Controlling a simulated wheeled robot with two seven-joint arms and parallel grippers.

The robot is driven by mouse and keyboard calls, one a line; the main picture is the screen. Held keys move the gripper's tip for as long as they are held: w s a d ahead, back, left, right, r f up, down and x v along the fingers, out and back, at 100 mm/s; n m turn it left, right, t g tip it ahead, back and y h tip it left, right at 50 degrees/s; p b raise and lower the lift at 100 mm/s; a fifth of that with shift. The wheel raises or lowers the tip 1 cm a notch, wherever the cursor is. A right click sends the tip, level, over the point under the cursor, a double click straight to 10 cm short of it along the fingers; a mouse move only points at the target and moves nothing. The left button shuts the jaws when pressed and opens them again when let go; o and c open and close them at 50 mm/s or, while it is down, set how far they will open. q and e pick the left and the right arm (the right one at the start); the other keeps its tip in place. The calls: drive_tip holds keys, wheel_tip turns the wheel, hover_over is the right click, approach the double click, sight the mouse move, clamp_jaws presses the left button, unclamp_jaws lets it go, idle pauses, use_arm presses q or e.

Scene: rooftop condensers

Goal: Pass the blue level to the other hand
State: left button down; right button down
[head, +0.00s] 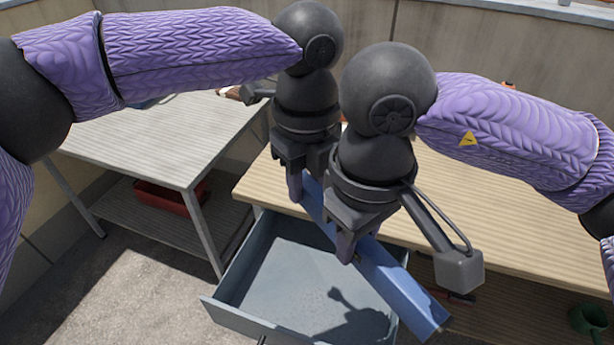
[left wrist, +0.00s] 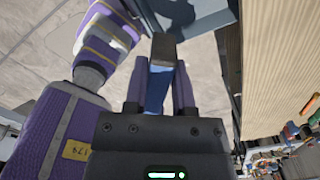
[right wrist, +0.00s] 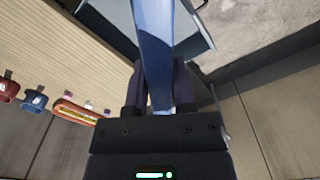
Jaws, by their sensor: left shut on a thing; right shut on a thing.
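The blue level (head: 392,281) is a long blue bar held in the air, slanting from the upper left down to the lower right in the head view. My left gripper (head: 304,186) is shut on its upper left end. My right gripper (head: 350,240) is shut on it near the middle. Its lower right part sticks out free past my right gripper. In the left wrist view the level (left wrist: 157,88) lies between the fingers (left wrist: 159,92). In the right wrist view the level (right wrist: 153,45) runs between the fingers (right wrist: 158,88) and away from me.
An open blue-grey drawer (head: 290,283) lies below the level, with a shadow in it. A wooden workbench (head: 480,215) stands behind. A second table (head: 165,140) at left has a red box (head: 160,197) on its lower shelf. A green item (head: 588,319) is at lower right.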

drive_tip(key=shift+c, duration=1.8)
unclamp_jaws()
drive_tip(key=shift+r, duration=0.1)
